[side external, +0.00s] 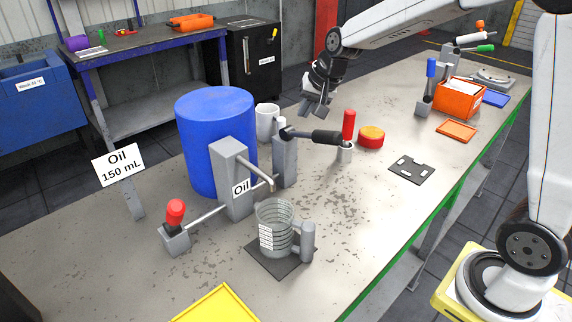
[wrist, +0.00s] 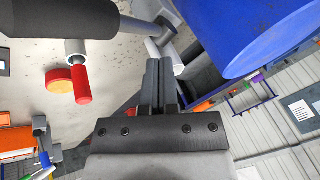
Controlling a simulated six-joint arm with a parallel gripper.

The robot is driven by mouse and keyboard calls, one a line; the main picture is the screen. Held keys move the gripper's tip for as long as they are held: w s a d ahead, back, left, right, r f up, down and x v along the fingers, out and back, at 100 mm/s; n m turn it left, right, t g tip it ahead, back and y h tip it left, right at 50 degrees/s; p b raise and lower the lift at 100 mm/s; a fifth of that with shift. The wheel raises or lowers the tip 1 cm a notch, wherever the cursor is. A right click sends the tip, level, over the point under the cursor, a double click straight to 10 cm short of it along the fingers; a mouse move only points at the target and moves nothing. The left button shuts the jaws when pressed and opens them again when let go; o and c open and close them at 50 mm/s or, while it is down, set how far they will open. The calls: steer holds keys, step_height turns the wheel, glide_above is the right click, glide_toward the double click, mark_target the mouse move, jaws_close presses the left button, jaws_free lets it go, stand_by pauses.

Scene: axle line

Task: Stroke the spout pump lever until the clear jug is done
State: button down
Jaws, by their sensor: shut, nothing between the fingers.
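The clear jug (side external: 272,226), with level marks and a grey handle, stands upright on a dark mat (side external: 262,262) below the spout (side external: 262,177). I cannot tell its oil level. The spout juts from a grey block (side external: 232,172) labelled Oil. A pump lever with a black grip (side external: 322,137) sticks out rightward, nearly level, from a grey post (side external: 285,162); its grip fills the top left of the wrist view (wrist: 60,18). My gripper (side external: 318,107) is shut and empty, above and behind the lever, apart from it. Its fingers show in the wrist view (wrist: 160,82).
A blue drum (side external: 215,125) and white mug (side external: 267,122) stand behind the post. A red-handled tool (side external: 348,126) and red-yellow disc (side external: 371,137) are right of the lever. A red knob (side external: 175,211) is at left. A sign (side external: 118,164) reads Oil 150 mL. Bench is clear right of the jug.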

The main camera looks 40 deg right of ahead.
mark_target(309, 135)
steer(key=shift+s+f, duration=0.2)
steer(key=shift+f, duration=0.4)
steer(key=shift+f, duration=0.15)
stand_by(1.7)
steer(key=shift+s+f, duration=0.15)
steer(key=shift+f, duration=0.1)
